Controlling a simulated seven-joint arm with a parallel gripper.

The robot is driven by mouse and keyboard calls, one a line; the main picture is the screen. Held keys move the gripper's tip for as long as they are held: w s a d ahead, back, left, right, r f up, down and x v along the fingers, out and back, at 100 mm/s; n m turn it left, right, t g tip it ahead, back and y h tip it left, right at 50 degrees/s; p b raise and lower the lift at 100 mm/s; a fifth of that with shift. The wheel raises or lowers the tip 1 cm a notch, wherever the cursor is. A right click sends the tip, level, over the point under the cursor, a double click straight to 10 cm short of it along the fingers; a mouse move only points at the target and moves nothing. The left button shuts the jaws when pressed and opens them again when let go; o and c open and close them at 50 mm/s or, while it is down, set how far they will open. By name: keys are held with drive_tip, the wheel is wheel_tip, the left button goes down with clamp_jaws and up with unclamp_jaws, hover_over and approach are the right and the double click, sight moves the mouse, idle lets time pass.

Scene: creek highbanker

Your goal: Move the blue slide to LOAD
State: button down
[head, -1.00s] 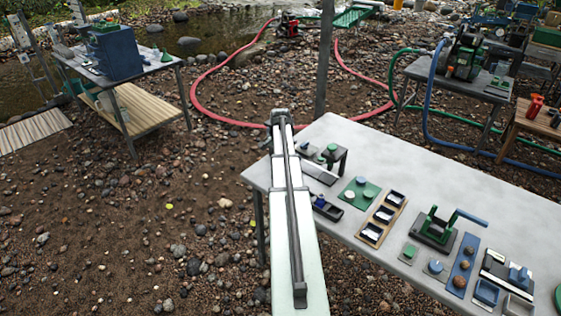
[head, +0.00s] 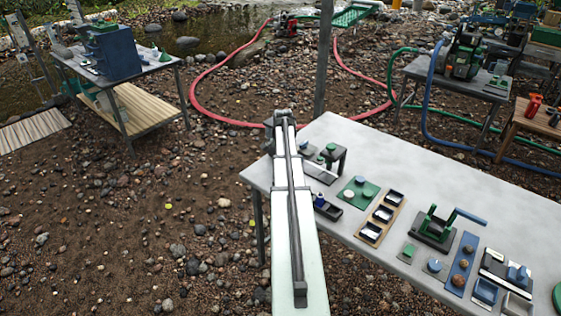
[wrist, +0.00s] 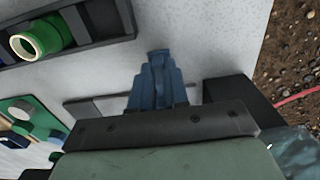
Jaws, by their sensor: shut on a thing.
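In the wrist view, a blue stepped piece (wrist: 158,90), apparently the blue slide, shows at the jaws of my gripper (wrist: 158,72). The gripper is shut on it, low over the pale table. Where finger ends and slide begins is hard to tell. A flat grey strip (wrist: 95,107) lies beside it, and a dark block (wrist: 240,95) stands to its right. In the head view my arm hides the gripper and the slide at the table's left end. I cannot read any LOAD mark.
A dark tray (wrist: 85,38) with a green-and-cream cylinder (wrist: 38,38) lies close by, as does a green plate (wrist: 25,115). In the head view, several small trays and a green press (head: 432,228) line the table (head: 420,160). Its back half is clear.

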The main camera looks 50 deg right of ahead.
drive_tip(key=shift+s, duration=3.65)
drive_tip(key=c, duration=1.2)
unclamp_jaws()
wheel_tip(320, 180, up, 7)
